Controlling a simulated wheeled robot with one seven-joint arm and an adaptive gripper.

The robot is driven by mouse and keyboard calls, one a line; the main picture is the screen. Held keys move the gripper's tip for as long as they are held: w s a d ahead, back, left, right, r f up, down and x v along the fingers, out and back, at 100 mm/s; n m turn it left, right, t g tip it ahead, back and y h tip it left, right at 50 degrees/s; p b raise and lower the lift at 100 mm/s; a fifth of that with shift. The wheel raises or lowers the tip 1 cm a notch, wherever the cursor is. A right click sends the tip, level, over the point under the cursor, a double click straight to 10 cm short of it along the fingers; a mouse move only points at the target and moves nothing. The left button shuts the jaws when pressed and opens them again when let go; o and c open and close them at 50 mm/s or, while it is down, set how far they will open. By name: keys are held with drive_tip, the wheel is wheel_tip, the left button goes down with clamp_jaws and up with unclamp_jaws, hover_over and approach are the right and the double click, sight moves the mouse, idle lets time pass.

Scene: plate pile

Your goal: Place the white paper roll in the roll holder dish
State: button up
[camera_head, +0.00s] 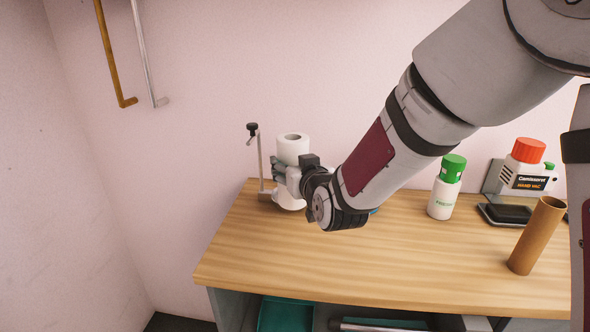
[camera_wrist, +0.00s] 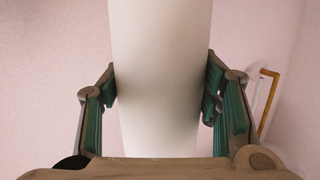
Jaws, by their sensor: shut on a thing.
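The white paper roll (camera_head: 292,148) stands upright at the back left of the wooden table in the head view. My gripper (camera_head: 283,172) is shut on its middle. In the wrist view, the paper roll (camera_wrist: 160,70) fills the centre, with my gripper's green-padded fingers (camera_wrist: 160,95) against both sides. A stand with a thin upright rod and black knob (camera_head: 252,128) is just left of the roll, its small brown base (camera_head: 265,196) on the table. The roll's lower end is partly hidden by my gripper, so I cannot tell whether it rests on anything. No dish is clearly visible.
A green-capped white bottle (camera_head: 441,195), a red-topped container (camera_head: 526,168) and a brown cardboard tube (camera_head: 537,235) stand on the wooden table (camera_head: 400,270) to the right. Bars (camera_head: 117,60) hang on the wall at upper left. The table's front middle is clear.

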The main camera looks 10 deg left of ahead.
drive_tip(key=w+a+f, duration=0.1)
drive_tip(key=w+f, duration=0.3)
drive_tip(key=w, duration=0.3)
drive_tip(key=shift+a, duration=0.15)
drive_tip(key=shift+f+b, duration=0.15)
drive_tip(key=shift+b, duration=0.15)
drive_tip(key=shift+f, duration=0.1)
drive_tip(key=o, duration=1.2)
drive_tip(key=shift+o, duration=0.2)
